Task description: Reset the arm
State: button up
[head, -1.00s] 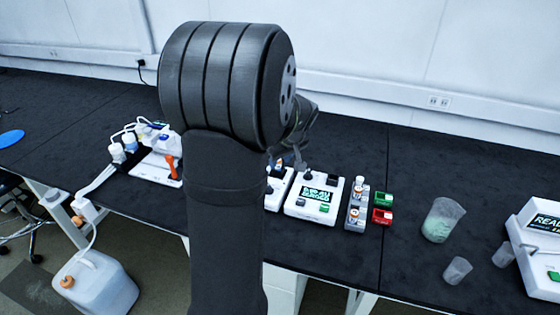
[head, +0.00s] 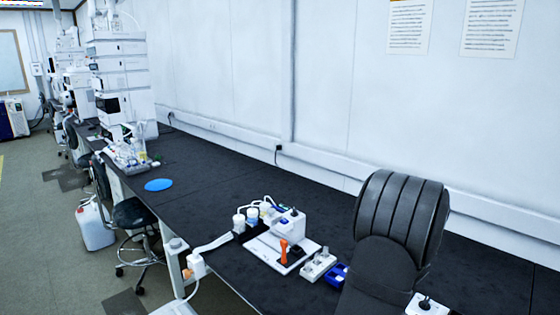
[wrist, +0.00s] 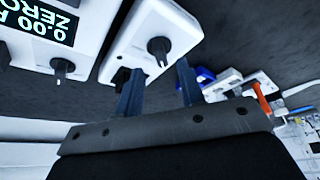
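My arm stands large at the right of the head view, with its dark ribbed joint in front of the bench. My gripper is hidden behind it there. In the wrist view my gripper (wrist: 158,88) shows two dark fingers spread apart with nothing held between them. A white device with black knobs (wrist: 150,45) lies beyond the fingers. A second white unit with a display reading "0.00" and "ZERO" (wrist: 45,25) is at the upper left of the wrist view.
The black bench (head: 200,170) runs along the wall. A white station with bottles and an orange-handled tool (head: 284,252) stands left of my arm, near a blue block (head: 337,274). A blue disc (head: 158,185), a stool (head: 133,212) and instrument stacks (head: 120,75) are farther left.

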jog(key=shift+x, duration=2.15)
jog(key=shift+r, duration=0.15)
jog(key=a+v, duration=0.1)
jog(key=v, duration=1.6)
jog(key=x, duration=1.1)
jog(key=d+x, duration=0.1)
jog(key=x, duration=0.5)
jog(key=shift+a+m+h, duration=0.1)
jog(key=shift+m+h, duration=0.25)
jog(key=shift+m, duration=0.55)
jog(key=shift+a+m+h, duration=0.15)
jog(key=shift+m+h, duration=0.2)
jog(key=shift+m, duration=0.55)
jog(key=shift+a+m+h, duration=0.1)
jog(key=shift+m+h, duration=0.3)
jog(key=shift+m, duration=0.7)
jog(key=shift+w+a+m+h, duration=0.1)
jog(key=shift+m+h, duration=0.2)
jog(key=shift+m, duration=0.7)
jog(key=shift+g, duration=0.3)
